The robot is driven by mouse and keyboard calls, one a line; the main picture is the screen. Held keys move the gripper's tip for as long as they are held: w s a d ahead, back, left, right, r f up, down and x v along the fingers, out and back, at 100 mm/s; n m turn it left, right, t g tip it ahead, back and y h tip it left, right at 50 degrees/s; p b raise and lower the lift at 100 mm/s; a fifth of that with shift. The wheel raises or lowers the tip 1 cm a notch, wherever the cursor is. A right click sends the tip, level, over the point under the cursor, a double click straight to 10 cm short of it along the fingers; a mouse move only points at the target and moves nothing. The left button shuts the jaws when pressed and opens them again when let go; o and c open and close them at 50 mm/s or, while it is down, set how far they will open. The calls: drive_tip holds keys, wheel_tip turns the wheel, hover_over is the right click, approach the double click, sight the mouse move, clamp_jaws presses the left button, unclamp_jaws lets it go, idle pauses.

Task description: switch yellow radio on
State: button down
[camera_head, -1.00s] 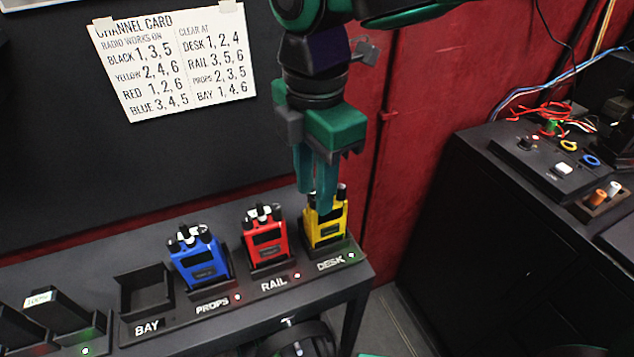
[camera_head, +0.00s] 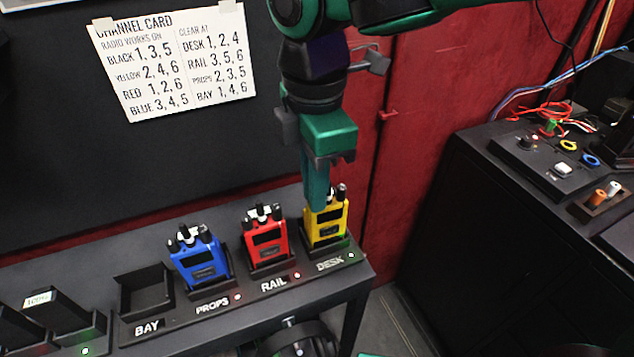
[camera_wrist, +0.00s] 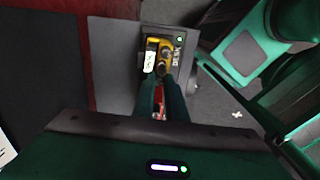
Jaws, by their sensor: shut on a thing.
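The yellow radio (camera_head: 326,228) stands upright in the DESK slot at the right end of the black rack. It also shows in the wrist view (camera_wrist: 165,48), from above, with a white piece and dark knobs on its top. My gripper (camera_head: 316,207) points down onto the radio's top, and its fingers (camera_wrist: 162,88) are shut on a knob there. The fingers hide the held knob and part of the radio's top. A small light by the DESK label (camera_head: 330,265) glows greenish in the head view.
The red radio (camera_head: 266,246) stands close by in the RAIL slot. The blue radio (camera_head: 199,258) is in the PROPS slot. The BAY slot (camera_head: 146,292) is empty. A channel card (camera_head: 175,62) hangs behind. A black cabinet (camera_head: 500,215) with controls stands right.

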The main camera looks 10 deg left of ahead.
drive_tip(key=shift+m, duration=1)
drive_tip(key=c, duration=1.8)
unclamp_jaws()
drive_tip(key=shift+o, duration=0.2)
drive_tip(key=shift+r, duration=0.1)
wheel_tip(320, 180, up, 11)
drive_tip(key=shift+f, duration=0.2)
